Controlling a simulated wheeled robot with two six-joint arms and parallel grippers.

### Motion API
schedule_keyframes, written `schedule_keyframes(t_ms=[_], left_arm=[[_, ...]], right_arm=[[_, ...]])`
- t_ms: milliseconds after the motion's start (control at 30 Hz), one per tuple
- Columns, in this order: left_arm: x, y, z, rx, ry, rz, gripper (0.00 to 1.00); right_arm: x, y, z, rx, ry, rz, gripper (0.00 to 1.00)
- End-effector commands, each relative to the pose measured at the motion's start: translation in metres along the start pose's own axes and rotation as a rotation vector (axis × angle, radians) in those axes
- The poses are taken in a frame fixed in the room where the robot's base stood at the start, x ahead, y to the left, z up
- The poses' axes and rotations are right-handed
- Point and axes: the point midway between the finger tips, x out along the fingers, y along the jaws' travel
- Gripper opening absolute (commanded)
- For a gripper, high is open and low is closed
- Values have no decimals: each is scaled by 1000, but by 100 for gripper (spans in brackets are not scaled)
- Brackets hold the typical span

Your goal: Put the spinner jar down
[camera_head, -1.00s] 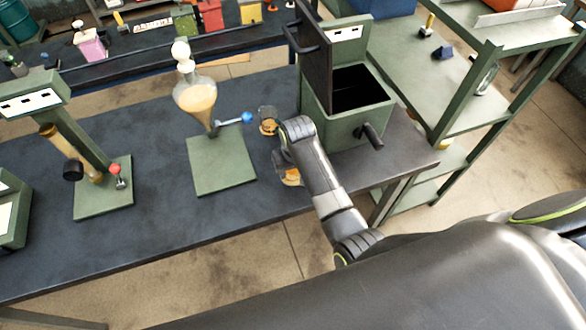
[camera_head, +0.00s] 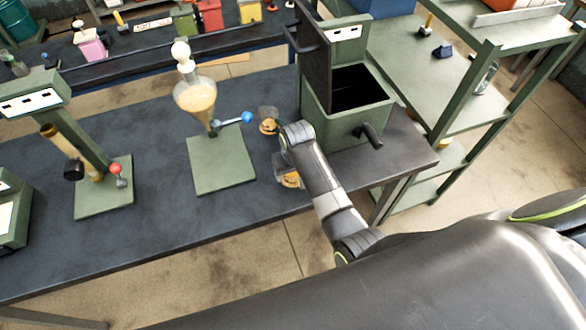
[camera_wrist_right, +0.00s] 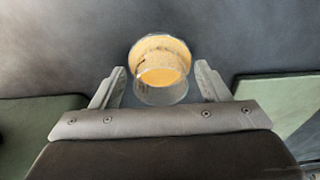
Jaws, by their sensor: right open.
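A clear jar with orange-yellow contents (camera_wrist_right: 162,72) stands on the dark bench in the right wrist view. It lies between and just beyond the two fingertips of my right gripper (camera_wrist_right: 161,82), which is open with gaps on both sides of the jar. In the head view a jar with orange contents (camera_head: 291,180) shows partly from under my right forearm, near the bench's front edge. My right gripper (camera_head: 281,164) is mostly hidden there by the arm. My left gripper is out of view.
Another small jar (camera_head: 268,119) stands just behind, beside the green box with an open lid (camera_head: 345,130). A green stand (camera_head: 222,165) holding a glass funnel (camera_head: 196,95) with a blue-knobbed tap is to the left. Bare bench (camera_head: 150,225) lies in front of it.

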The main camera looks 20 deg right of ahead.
Motion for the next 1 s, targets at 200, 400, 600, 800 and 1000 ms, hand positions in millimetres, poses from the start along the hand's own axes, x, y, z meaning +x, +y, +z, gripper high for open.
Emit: schedule_keyframes(t_ms=[200,400,600,800,1000], left_arm=[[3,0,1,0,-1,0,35],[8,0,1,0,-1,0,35],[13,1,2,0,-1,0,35],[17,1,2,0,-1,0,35],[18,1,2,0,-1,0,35]], right_arm=[[-12,0,-1,0,4,0,69],[-43,-1,-2,-1,6,-1,69],[-81,0,-2,0,6,-1,69],[-110,0,-1,0,4,0,69],[-122,0,0,0,1,0,69]])
